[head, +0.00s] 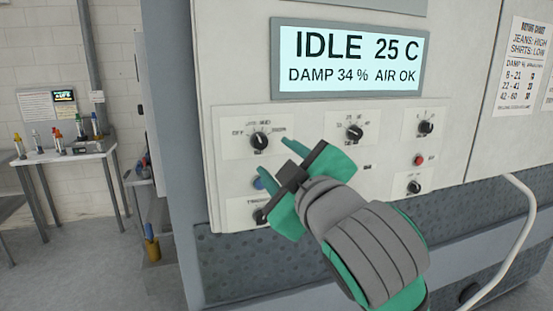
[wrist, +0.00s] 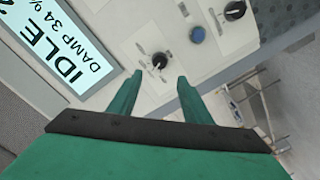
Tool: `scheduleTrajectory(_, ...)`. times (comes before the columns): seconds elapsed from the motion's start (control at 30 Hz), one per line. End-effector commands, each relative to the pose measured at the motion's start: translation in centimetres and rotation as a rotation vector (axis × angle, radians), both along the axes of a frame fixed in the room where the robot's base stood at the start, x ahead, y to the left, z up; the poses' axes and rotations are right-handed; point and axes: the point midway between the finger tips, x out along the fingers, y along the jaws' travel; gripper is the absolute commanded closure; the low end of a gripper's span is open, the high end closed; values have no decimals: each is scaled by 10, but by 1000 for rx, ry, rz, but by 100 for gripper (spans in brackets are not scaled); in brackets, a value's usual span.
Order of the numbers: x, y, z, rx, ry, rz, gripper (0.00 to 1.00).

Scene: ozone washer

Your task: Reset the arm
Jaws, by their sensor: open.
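My gripper (head: 275,157) is open and empty, its green fingers pointing at the washer's control panel (head: 310,120). The fingertips are close to the top-left black knob (head: 260,141), just right of and below it in the head view. In the wrist view that knob (wrist: 160,61) shows just beyond the gap between the fingertips (wrist: 160,76). I cannot tell whether the fingers touch the panel. The display (head: 348,60) reads IDLE, 25 C, DAMP 34 %, AIR OK. The blue button (head: 258,183) and the bottom-left knob (head: 260,216) are partly covered by my gripper in the head view.
More knobs (head: 354,132) and a red button (head: 418,160) are on the panel's right side. A white hose (head: 527,235) hangs at the right. A table (head: 60,155) with several small bottles stands at the left. The floor (head: 75,265) at lower left is clear.

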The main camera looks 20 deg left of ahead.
Motion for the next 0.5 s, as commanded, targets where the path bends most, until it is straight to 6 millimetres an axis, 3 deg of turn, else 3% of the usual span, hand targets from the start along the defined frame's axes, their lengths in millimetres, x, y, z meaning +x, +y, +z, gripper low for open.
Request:
scheduleTrajectory(0.27,4,-1,-7,29,11,3,55)
scheduleTrajectory(0.5,25,-10,-49,211,62,13,55)
